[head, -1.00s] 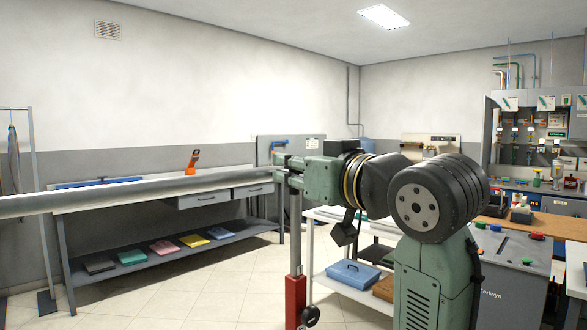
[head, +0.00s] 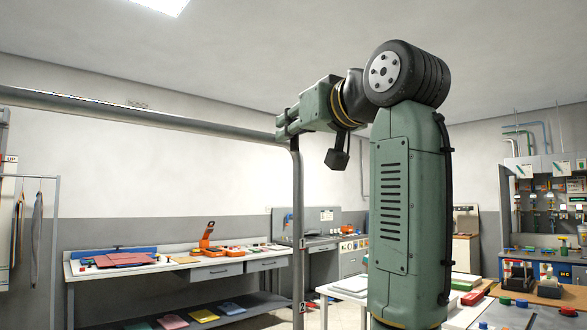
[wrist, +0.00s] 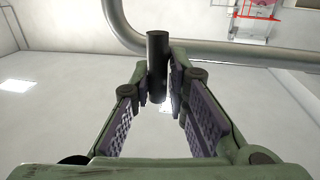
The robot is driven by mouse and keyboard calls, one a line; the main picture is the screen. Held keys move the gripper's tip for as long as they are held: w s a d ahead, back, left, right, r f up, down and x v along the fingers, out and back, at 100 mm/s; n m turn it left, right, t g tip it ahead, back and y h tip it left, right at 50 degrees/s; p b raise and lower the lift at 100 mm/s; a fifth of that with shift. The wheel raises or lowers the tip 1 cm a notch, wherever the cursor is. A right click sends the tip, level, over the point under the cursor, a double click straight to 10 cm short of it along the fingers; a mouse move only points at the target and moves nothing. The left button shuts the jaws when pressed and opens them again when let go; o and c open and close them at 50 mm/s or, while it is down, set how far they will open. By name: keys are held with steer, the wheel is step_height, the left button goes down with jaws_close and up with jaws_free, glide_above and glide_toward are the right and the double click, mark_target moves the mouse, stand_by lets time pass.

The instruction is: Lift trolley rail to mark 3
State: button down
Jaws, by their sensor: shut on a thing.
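The trolley rail (head: 125,112) is a grey tube running from the left edge to a bend at the top of its upright post (head: 297,200). The post carries small white marks; the lower one (head: 302,308) reads 2, the upper one (head: 302,243) is too small to read surely. My gripper (head: 284,125) is at the bend, high above the benches. In the wrist view, my gripper (wrist: 164,85) is shut on a dark upright cylindrical grip (wrist: 157,52), beside the rail's bend (wrist: 130,38). The post's lower end is out of frame.
A long workbench (head: 75,268) with an orange tool (head: 207,236) and red cloth stands along the back wall. Garments (head: 37,240) hang on a rack at left. Space around the raised rail is clear.

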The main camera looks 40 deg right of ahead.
steer(key=shift+s+r, duration=0.1)
steer(key=shift+r, duration=1.95)
steer(key=c, duration=1.7)
jaws_free()
steer(key=shift+d, duration=0.2)
steer(key=shift+o, duration=0.5)
steer(key=shift+a+f, duration=0.1)
steer(key=s+a, duration=0.1)
steer(key=s, duration=1)
steer(key=shift+s+a, duration=0.25)
steer(key=shift+s, duration=0.15)
